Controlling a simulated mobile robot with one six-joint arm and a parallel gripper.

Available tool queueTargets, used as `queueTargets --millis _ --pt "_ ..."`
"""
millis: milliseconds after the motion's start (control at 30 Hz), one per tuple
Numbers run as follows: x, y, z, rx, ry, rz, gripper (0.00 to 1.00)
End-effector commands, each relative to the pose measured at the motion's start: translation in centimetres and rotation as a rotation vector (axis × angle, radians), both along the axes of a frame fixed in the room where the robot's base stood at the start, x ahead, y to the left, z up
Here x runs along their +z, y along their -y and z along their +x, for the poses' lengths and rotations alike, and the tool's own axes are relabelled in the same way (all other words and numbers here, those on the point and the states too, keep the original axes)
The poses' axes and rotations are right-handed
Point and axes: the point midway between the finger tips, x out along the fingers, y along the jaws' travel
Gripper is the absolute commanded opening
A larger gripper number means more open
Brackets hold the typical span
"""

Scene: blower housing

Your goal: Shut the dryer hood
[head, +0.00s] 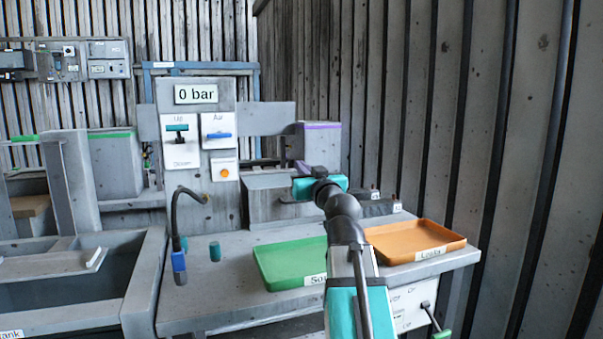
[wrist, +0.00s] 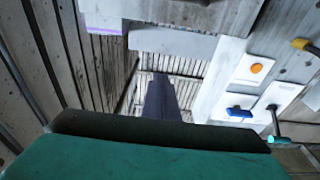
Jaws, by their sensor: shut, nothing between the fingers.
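No part is labelled as the dryer hood, so I cannot be sure which it is. A grey box with a purple top stripe (head: 322,145) stands at the back right of the bench, beyond my arm. Its purple edge also shows at the upper left of the wrist view (wrist: 103,30). A low grey housing (head: 268,198) sits in front of it, partly hidden by my arm. My gripper (wrist: 160,80) is shut and empty. It points toward the back of the bench, near the housing and the box; contact cannot be told.
A green tray (head: 285,263) and an orange tray (head: 413,239) lie on the bench front. The control panel (head: 200,145) with handles and an orange button is left of my arm. A dark hose (head: 176,215) hangs at left. A ribbed wall (head: 470,130) closes the right side.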

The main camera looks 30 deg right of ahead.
Motion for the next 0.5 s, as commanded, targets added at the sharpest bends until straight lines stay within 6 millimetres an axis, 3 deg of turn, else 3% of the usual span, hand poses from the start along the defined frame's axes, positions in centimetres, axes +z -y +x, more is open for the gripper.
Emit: queueTargets --millis 33,500 --pt "0.6 -0.1 -0.2 0.000 0.000 0.000 0.00" --pt "-2.9 -1.1 -4.6 -0.002 0.000 -0.001 0.00"
